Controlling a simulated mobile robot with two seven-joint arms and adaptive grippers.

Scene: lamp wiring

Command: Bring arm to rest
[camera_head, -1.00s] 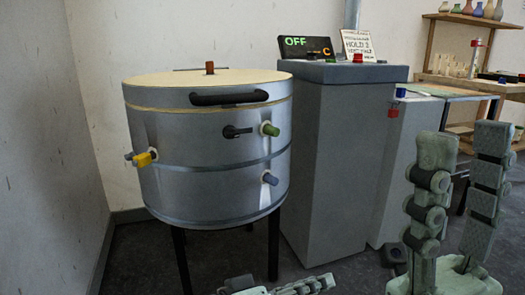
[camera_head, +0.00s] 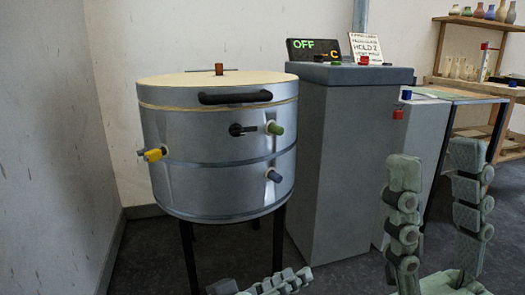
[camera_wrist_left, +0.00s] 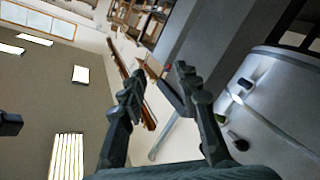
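My left gripper (camera_head: 252,286) shows only in part at the bottom edge of the head view, in front of and below the round metal kiln. In the left wrist view its two fingers (camera_wrist_left: 158,88) stand apart with nothing between them. My right gripper (camera_head: 435,165) stands at the lower right of the head view with its fingers pointing up. Its fingers are apart and empty, in front of the grey cabinet and bench area. Neither gripper appears to touch anything.
The kiln (camera_head: 215,150) stands on dark legs, with yellow, green and blue plugs on its side. A grey cabinet (camera_head: 345,170) beside it carries a display reading OFF (camera_head: 314,50) and a sign (camera_head: 371,48). Wooden shelves (camera_head: 455,50) hold vases at the right.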

